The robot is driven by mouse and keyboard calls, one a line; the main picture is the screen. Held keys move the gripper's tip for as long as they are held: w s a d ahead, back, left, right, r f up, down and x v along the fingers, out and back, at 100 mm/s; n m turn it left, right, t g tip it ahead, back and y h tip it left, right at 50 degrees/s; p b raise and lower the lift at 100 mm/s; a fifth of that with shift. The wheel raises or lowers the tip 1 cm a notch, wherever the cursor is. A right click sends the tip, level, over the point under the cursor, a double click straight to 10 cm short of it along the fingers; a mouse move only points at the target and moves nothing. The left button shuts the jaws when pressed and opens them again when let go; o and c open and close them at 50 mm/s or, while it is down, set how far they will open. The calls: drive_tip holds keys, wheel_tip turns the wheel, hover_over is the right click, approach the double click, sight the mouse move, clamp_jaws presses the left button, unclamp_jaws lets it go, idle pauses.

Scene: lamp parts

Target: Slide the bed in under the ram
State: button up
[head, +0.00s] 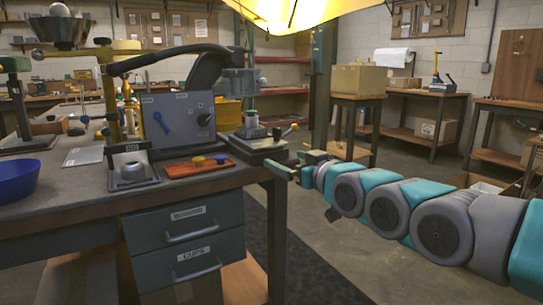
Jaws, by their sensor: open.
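A dark, flat, square block (262,141) at the table's right end looks like the bed, though I cannot be sure. A lever with a yellow knob (294,127) rises from its right side. A small upright cylinder with a pale green top (251,117) stands at the block. Above and behind it is a grey boxy head (241,82), which may hold the ram; the ram itself is not clear. My gripper (299,166) is open, just right of the block, low by the table's corner. Its fingers are small here, and I cannot tell whether they touch anything.
A blue bowl (17,180) is at far left. Open floor (345,270) lies right of the table (90,207).

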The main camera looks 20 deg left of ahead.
sight(273, 150)
drive_tip(key=shift+m+y, duration=0.3)
drive_tip(key=shift+r+p+x, duration=0.15)
drive_tip(key=shift+x, duration=1.05)
drive_tip(key=shift+r+p+x, duration=0.15)
drive_tip(key=shift+x, duration=1.05)
drive_tip(key=shift+r+p+x, duration=0.15)
drive_tip(key=shift+r+x, duration=0.05)
drive_tip(key=shift+x, duration=1.05)
drive_tip(key=shift+a, duration=0.1)
clamp_jaws()
